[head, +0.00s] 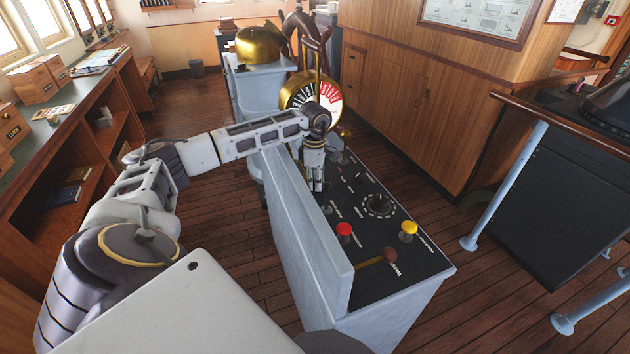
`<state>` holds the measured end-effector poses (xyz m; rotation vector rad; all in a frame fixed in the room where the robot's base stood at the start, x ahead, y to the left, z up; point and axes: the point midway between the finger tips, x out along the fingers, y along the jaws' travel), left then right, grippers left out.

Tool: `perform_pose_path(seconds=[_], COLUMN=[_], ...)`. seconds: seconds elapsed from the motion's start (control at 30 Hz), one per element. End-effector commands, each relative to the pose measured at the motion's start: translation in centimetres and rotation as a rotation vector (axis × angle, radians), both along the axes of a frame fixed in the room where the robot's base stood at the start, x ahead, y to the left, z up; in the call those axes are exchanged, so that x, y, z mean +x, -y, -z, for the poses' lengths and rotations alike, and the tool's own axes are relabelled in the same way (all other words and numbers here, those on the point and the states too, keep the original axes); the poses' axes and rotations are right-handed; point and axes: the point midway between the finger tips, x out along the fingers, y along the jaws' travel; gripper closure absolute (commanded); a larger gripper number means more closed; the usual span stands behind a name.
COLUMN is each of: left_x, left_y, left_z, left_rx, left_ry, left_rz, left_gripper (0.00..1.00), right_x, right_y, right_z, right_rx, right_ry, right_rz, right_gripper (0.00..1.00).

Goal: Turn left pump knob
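The control console (420,268) has a dark sloping panel with several knobs, levers and a round dial (379,205). My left gripper (318,186) points down over the far left part of the panel, beside the console's raised grey side wall. Its fingers look close together, but they are too small to tell whether they are open or shut, or whether they touch a control. The labels are too small to read, so I cannot tell which control is the left pump knob; the gripper may hide it. My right gripper is not in view.
A red knob (345,229), a yellow knob (408,228) and a lever with a brown handle (389,255) stand on the near panel. A brass telegraph (328,93) rises behind the gripper. Blue-grey rail posts (508,185) stand at right. Wooden floor is clear between.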

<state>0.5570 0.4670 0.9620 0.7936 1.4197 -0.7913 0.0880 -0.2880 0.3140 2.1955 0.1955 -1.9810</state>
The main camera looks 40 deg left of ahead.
Motion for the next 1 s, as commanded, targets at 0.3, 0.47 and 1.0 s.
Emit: perform_pose_path(seconds=[0.3, 0.47, 1.0], left_x=[0.0, 0.0, 0.0], left_y=[0.0, 0.0, 0.0], left_z=[0.0, -0.5, -7.4], left_rx=[0.0, -0.001, -0.001], left_ry=[-0.002, -0.001, 0.001], left_rz=[0.0, 0.0, 0.0], left_gripper=[0.67, 0.67, 0.67], right_x=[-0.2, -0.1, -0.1], right_y=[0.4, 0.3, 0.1], right_z=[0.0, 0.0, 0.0], right_rx=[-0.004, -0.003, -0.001], right_ry=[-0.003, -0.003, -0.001], right_rz=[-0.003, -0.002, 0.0], right_gripper=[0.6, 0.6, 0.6])
